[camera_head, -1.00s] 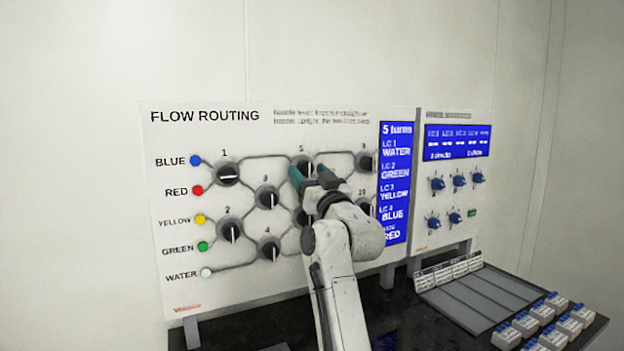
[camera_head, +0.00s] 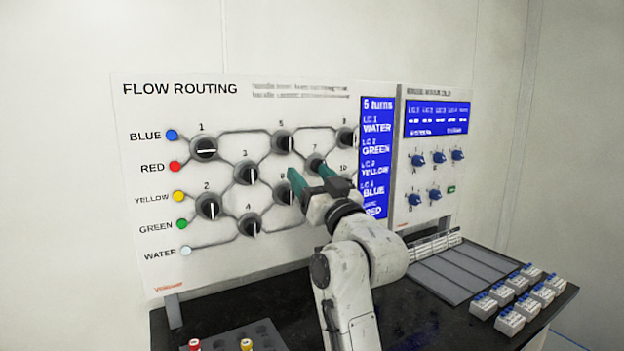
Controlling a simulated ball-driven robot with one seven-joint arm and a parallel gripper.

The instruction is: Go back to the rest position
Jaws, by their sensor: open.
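My gripper (camera_head: 311,178) is open and empty, with its two green fingers apart. It is in front of the white flow routing panel (camera_head: 240,266), near the knob marked 7 (camera_head: 316,163). A gap to the panel seems to show, but I cannot tell how wide. My arm rises from the bottom of the view and hides part of the panel's lower right, including the area around knob 10.
Black knobs such as knob 1 (camera_head: 204,149) stick out of the panel. A blue screen (camera_head: 376,225) and a smaller panel (camera_head: 430,205) stand at right. The dark table (camera_head: 290,298) bears a grey rack (camera_head: 262,328) with capped vials, a grey tray (camera_head: 455,272) and several blue-topped blocks (camera_head: 510,321).

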